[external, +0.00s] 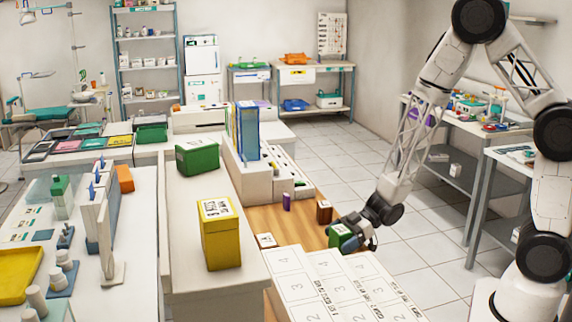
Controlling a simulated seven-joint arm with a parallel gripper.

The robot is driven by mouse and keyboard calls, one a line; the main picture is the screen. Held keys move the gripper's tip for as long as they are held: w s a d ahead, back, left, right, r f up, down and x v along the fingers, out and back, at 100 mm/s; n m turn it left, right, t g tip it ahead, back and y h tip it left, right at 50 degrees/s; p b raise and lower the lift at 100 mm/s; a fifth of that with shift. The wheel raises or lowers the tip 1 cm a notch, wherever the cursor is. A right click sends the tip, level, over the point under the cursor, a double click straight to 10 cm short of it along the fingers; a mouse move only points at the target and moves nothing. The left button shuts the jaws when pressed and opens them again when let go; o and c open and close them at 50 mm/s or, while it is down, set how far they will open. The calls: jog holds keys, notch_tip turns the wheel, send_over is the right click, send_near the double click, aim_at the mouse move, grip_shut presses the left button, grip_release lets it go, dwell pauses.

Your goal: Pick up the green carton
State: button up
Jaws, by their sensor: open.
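A small green carton (340,237) with a pale label stands on the wooden surface at the right of centre. My gripper (357,235) reaches down to its right side, very close to it. The jaws are open. The picture is too small to tell whether the fingers touch the carton or are around it. Part of the carton's right side is hidden by the gripper.
A brown box (324,211) stands just behind the small carton, with a purple bottle (287,201) to its left. A small white box (266,240) is left of the carton. A white numbered grid (340,285) lies in front. A yellow box (220,235) stands on the counter.

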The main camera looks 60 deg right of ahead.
aim_at(340, 230)
jog(key=c, duration=1)
jog(key=shift+r, duration=0.1)
jog(key=shift+r, duration=0.6)
jog(key=shift+s+r, duration=0.2)
jog(key=shift+r, duration=0.35)
jog(key=shift+s+r, duration=0.15)
jog(key=shift+r, duration=0.4)
jog(key=s, duration=0.5)
jog(key=s+d+r, duration=0.1)
jog(key=s, duration=0.4)
jog(key=s+d, duration=0.1)
jog(key=s, duration=0.4)
jog(key=shift+s+d+r, duration=0.1)
jog(key=shift+r, duration=0.1)
